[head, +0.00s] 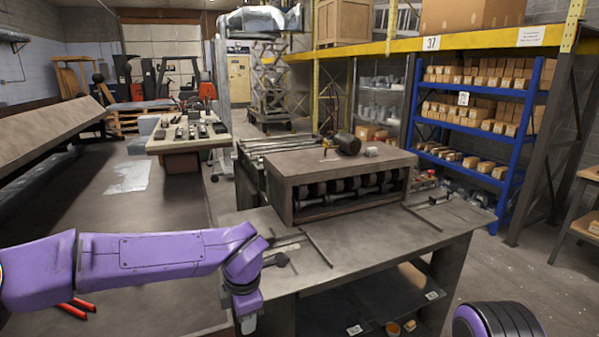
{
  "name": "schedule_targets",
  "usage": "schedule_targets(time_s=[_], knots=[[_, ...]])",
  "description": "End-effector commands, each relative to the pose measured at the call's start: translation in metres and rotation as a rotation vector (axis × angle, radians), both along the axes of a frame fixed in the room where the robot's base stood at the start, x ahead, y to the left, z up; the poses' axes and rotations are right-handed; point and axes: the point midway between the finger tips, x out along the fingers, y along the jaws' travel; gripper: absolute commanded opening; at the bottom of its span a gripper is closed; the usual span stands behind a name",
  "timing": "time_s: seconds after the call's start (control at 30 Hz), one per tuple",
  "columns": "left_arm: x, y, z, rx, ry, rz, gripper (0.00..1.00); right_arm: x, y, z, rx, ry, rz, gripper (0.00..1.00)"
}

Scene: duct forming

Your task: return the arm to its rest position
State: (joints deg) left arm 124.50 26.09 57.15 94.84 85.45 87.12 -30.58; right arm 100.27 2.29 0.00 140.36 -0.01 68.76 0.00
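My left arm (150,255) is purple and reaches in from the left edge. It is stretched level across the lower left, and its wrist bends down beside the left end of the workbench (375,245). My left gripper (248,324) points down at the bottom edge of the head view. Of my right arm, only a rounded purple and black part (497,320) shows at the lower right. My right gripper is out of view.
A forming machine with rollers (340,185) stands on the workbench. Loose rods (316,248) lie on the bench top. Red handles (75,308) show below my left arm. A blue shelf (408,115) with boxes stands behind at the right. Open floor (535,280) lies right of the bench.

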Motion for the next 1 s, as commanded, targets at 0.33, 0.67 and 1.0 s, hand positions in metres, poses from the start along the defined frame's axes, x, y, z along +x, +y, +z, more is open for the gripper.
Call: schedule_targets(time_s=[0.33,0.67,1.0], knots=[[0.003,0.041,-0.080,0.296,-0.208,-0.155,0.37,0.000,0.000,-0.006,0.000,0.000,0.000,0.43],[-0.090,0.090,-0.245,0.540,-0.260,-0.732,0.37,0.000,0.000,-0.029,0.000,0.000,0.000,0.43],[-0.281,0.166,-0.350,0.469,0.043,-1.340,0.37,0.000,0.000,-0.057,0.000,0.000,0.000,0.43]])
